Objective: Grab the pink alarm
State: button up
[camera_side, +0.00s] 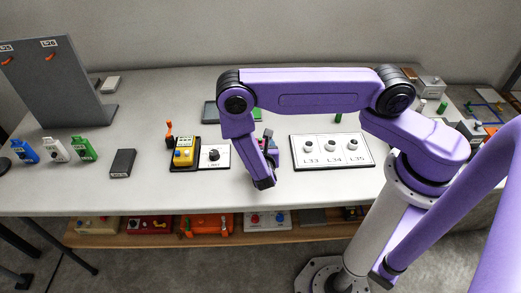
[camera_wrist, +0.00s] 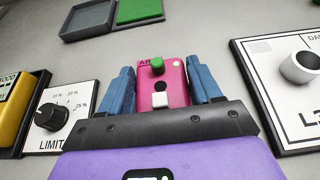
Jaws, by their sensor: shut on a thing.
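The pink alarm (camera_wrist: 170,76) is a small pink box with a green button on top and a white square on its face. In the wrist view it stands between the two blue fingers of my gripper (camera_wrist: 160,92), which is shut on it. In the side view my gripper (camera_side: 268,150) is low over the table, just right of the LIMIT dial panel. There the arm hides most of the alarm. I cannot tell whether the alarm touches the table.
The LIMIT dial panel (camera_wrist: 68,99) and a yellow device (camera_side: 184,151) are close on the left. A white panel with several round sockets (camera_side: 352,160) is close on the right. A grey tray (camera_wrist: 88,20) lies behind. The front table edge is clear.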

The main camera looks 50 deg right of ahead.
jog(key=shift+r, duration=0.15)
jog(key=shift+r, duration=0.55)
jog(key=s+d+r, duration=0.1)
jog(key=s+r, duration=1)
jog(key=s, duration=0.2)
jog(key=shift+s+d+r, duration=0.15)
jog(key=shift+s+r, duration=0.15)
jog(key=shift+s, duration=0.1)
